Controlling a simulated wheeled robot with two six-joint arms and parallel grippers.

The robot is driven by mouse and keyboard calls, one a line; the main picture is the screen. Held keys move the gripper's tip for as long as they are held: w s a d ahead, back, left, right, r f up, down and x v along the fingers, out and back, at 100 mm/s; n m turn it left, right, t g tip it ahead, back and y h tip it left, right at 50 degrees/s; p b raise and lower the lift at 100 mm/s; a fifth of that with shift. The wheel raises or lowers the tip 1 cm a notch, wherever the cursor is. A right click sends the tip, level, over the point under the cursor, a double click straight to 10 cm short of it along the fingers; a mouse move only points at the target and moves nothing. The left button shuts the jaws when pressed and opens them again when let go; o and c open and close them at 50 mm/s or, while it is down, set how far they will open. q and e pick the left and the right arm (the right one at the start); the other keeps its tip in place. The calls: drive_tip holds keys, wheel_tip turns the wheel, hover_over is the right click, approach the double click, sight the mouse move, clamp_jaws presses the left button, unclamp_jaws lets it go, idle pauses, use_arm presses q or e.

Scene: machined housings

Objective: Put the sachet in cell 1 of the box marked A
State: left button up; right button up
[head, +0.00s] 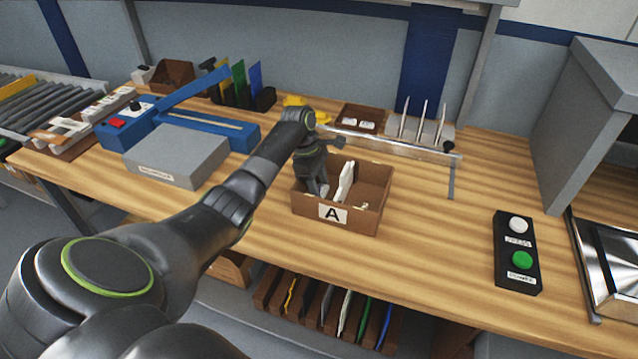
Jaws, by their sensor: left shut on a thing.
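The brown box marked A (333,213) stands on the wooden bench near the middle of the head view. My left gripper (320,189) points down into the left part of this box, its fingers partly below the rim. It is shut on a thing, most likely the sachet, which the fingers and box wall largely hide. A white flat upright piece (346,181) stands in the box just right of the fingers. I cannot tell whether it is a divider or part of the sachet. Cell numbers are not readable. My right gripper is not in view.
A low clear rail (390,143) runs behind the box, with a rack of upright pins (425,130) beyond. A grey case (176,156) and blue sealer-like device (215,125) stand left. A two-button panel (516,252) lies right. The bench right of the box is clear.

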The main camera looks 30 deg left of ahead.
use_arm(q)
drive_tip(key=shift+f, duration=0.1)
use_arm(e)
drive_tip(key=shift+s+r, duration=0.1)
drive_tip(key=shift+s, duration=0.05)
use_arm(q)
drive_tip(key=o, duration=1)
drive_tip(key=shift+c, duration=0.2)
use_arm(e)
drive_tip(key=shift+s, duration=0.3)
use_arm(q)
drive_tip(key=b+v, duration=0.1)
drive_tip(key=v, duration=1.1)
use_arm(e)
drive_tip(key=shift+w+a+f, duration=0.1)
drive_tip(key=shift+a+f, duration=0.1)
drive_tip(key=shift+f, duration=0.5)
